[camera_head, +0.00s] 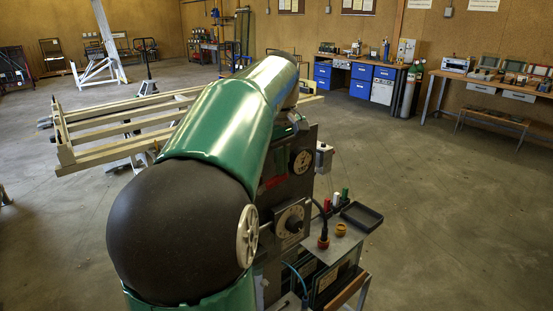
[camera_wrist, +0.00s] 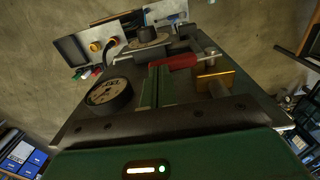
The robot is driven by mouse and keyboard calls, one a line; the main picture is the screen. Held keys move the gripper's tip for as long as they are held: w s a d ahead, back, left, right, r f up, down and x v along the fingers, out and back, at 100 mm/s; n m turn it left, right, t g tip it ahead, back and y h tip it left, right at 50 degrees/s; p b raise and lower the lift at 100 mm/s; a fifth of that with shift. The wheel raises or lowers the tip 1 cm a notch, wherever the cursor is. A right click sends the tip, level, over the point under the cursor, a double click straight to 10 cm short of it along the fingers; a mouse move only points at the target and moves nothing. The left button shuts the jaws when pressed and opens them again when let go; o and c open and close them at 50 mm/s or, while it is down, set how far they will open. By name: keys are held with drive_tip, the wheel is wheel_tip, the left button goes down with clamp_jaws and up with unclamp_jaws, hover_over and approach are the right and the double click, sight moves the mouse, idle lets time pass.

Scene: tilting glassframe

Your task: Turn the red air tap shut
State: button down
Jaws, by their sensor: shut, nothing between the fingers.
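The red air tap handle (camera_wrist: 173,62) shows in the wrist view as a short red lever, lying roughly crosswise on the dark machine panel. A brass-coloured block (camera_wrist: 215,83) is just to its right. My gripper (camera_wrist: 157,68) appears shut and empty, its two narrow fingers side by side with their tips close to the left part of the red handle. I cannot tell whether they touch it. In the head view my arm hides much of the machine, and a red part (camera_head: 272,183) shows beside the arm on the panel.
A round gauge (camera_wrist: 108,95) sits left of my fingers and also shows in the head view (camera_head: 302,161). A side shelf holds a black tray (camera_head: 361,216). Floor at right is clear.

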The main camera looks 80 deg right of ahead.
drive_tip(key=shift+s+d+f, duration=0.25)
drive_tip(key=shift+f, duration=0.4)
idle(0.3)
